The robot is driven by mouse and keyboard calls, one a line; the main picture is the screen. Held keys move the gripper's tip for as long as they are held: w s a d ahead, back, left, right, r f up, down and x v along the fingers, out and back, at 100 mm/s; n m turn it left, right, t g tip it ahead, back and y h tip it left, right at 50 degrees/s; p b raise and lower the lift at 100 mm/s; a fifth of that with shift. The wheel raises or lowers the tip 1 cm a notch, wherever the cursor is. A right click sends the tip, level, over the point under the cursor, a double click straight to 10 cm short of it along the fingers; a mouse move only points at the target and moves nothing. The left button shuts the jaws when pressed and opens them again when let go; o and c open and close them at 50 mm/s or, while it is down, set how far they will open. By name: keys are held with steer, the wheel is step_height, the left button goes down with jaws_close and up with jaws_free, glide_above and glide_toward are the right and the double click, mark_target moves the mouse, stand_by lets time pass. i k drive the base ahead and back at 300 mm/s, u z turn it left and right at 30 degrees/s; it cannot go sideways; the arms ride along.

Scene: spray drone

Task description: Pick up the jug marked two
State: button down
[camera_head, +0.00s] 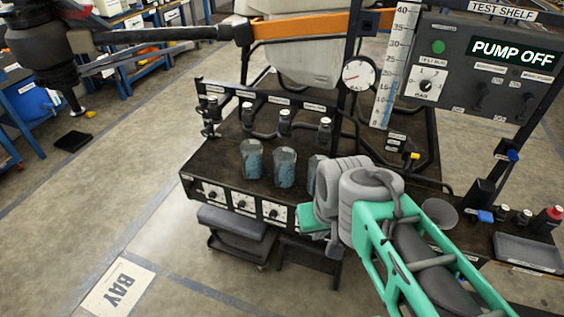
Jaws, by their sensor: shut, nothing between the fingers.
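Three clear jugs with blue contents stand upright on the dark test bench (215,165): a left jug (251,159), a middle jug (285,168) and a right jug (316,172). The right jug is partly hidden behind my grey wrist. Any numbers on the jugs are too small to read, so I cannot tell which is marked two. My gripper (313,220) shows as a green part at the bench's front edge, just in front of and below the right jug. It is shut and empty, apart from the jugs. Its fingertips are mostly hidden.
Nozzles (284,122) hang on a rail behind the jugs. Knobs line the front panel (240,203). A gauge (358,74), a level scale (394,65) and a panel reading PUMP OFF (513,52) stand behind. A funnel (440,211) and tray (525,250) lie right. The left floor is mostly clear.

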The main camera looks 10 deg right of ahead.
mark_target(284, 157)
steer(key=z, duration=0.45)
steer(key=i, duration=0.4)
steer(key=u, duration=1.8)
